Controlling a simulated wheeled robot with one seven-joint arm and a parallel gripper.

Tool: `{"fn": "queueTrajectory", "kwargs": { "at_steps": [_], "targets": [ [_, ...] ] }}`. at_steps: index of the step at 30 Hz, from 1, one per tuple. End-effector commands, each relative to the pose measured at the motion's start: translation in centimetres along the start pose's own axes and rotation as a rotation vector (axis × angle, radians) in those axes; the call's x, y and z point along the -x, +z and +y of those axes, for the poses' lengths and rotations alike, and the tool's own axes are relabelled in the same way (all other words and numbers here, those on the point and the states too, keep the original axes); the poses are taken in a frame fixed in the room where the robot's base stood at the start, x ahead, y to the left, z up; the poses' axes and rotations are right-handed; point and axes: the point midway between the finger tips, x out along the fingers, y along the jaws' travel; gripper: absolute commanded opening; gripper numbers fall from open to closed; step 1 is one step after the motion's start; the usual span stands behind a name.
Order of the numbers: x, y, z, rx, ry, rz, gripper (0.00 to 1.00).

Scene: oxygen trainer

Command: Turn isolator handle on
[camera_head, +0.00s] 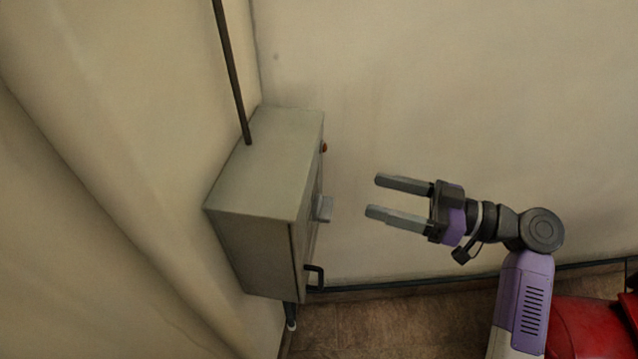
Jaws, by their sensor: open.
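A grey-green cabinet (262,165) is fixed to the wall on the left, and I see its top and one side. Its front faces right and shows only edge-on. A light grey lever-like part (325,208) sticks out from the front at mid-height. It may be the isolator handle, but its setting cannot be told. A black D-shaped handle (318,277) sits lower on the front. My gripper (372,196) is open and empty. Its two grey fingers point left at the cabinet front, with a clear gap before the grey part, touching nothing.
A small red-orange knob or lamp (324,147) sits high on the cabinet front. A dark pipe (232,75) rises from the cabinet top. A red object (590,325) is at lower right, beside my arm. The brown floor (400,328) below looks clear.

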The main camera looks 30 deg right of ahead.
Motion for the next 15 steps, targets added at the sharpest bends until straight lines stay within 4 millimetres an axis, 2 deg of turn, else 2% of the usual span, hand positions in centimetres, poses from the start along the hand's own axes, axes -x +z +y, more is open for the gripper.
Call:
{"fn": "queueTrajectory", "kwargs": {
  "at_steps": [3,5,10,15],
  "targets": [
    [0.2,0.5,-2.9,0.073,-0.123,-0.003,0.69],
    [0.3,0.7,-3.7,0.105,-0.156,-0.009,0.69],
    [-0.6,1.0,-4.1,0.138,-0.168,-0.016,0.69],
    [-3.0,1.1,-4.6,0.136,-0.169,-0.016,0.69]
  ]
}}
